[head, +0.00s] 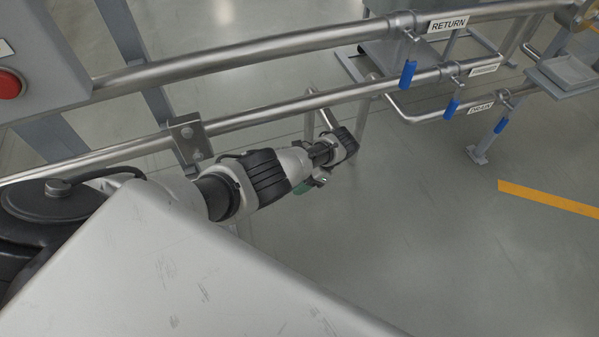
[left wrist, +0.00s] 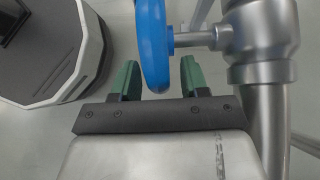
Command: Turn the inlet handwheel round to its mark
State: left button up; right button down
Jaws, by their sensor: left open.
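A blue handwheel (left wrist: 152,42) shows nearly edge-on in the left wrist view, at the top middle. Its short grey stem (left wrist: 193,39) runs right into a grey metal valve body (left wrist: 261,40). My left gripper (left wrist: 160,78) is open, with one green finger on each side of the wheel's lower rim. The rim reaches down between the fingers, with a gap visible on both sides. The wheel's mark is not visible. In the head view my left arm reaches under the pipes, and I cannot make out the handwheel there. My right gripper is not in view.
Steel pipes (head: 262,50) cross the head view above my arm. Blue lever handles (head: 408,74) hang by labels, one reading RETURN (head: 448,24). A grey box with a red button (head: 10,84) stands at the upper left. The floor at the lower right is clear, with a yellow stripe (head: 550,198).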

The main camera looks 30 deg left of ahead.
pick_arm(q)
jog(key=shift+w+d+r, duration=0.1)
jog(key=shift+w+r, duration=0.05)
jog(key=shift+r, duration=0.05)
jog(key=b+v, duration=0.2)
jog(key=v, duration=0.8)
jog(key=shift+b, duration=0.35)
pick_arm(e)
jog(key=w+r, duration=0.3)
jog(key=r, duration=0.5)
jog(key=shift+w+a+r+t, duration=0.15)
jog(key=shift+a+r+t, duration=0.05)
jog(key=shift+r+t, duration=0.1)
